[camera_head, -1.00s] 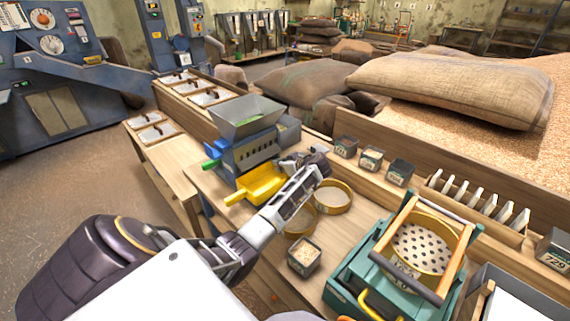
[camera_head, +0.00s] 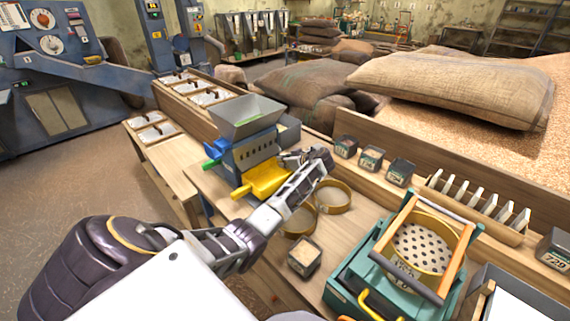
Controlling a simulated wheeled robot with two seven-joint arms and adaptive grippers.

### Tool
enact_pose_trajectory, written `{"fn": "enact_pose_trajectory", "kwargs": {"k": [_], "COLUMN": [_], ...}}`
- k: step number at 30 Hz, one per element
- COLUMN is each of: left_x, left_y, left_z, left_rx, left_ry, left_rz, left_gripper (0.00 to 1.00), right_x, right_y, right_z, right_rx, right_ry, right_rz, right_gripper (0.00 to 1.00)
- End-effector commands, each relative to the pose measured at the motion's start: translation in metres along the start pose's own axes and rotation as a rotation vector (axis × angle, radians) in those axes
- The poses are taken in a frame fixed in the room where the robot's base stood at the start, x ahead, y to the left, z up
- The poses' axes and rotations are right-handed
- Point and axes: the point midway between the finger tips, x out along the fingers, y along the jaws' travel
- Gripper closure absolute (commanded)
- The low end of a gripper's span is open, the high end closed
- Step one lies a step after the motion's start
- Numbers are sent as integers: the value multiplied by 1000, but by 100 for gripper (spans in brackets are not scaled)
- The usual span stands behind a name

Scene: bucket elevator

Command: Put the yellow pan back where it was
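The yellow pan (camera_head: 266,178) is at the foot of the blue mill (camera_head: 250,152) with the grey hopper, on the wooden bench. Its yellow handle (camera_head: 240,192) points to the lower left. My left gripper (camera_head: 290,158) is at the pan's right end, close beside the mill. Its fingers are small and partly hidden by my own arm, so I cannot tell whether they grip the pan. My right gripper is not in view.
Round sieves (camera_head: 333,196) lie right of my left forearm. A small grain box (camera_head: 304,257) and a teal sieve machine (camera_head: 345,284) stand nearer. Small dark boxes (camera_head: 372,158) line the back. Bare bench shows left of the pan.

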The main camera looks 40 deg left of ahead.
Motion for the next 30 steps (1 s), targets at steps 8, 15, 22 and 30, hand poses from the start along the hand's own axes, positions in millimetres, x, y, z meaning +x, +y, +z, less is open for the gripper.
{"fn": "enact_pose_trajectory", "kwargs": {"k": [8, 15, 22, 30], "left_x": [7, 10, 10, 11], "left_y": [12, 12, 12, 12], "left_z": [6, 11, 12, 13], "left_rx": [3, -1, 0, 0], "left_ry": [0, 1, 1, 0], "left_rz": [-1, 0, 0, 0], "left_gripper": [100, 100, 100, 82], "right_x": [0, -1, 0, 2], "right_y": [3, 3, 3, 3], "right_z": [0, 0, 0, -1], "right_rx": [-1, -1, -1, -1], "right_ry": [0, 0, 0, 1], "right_rz": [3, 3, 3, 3], "right_gripper": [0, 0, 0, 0]}}
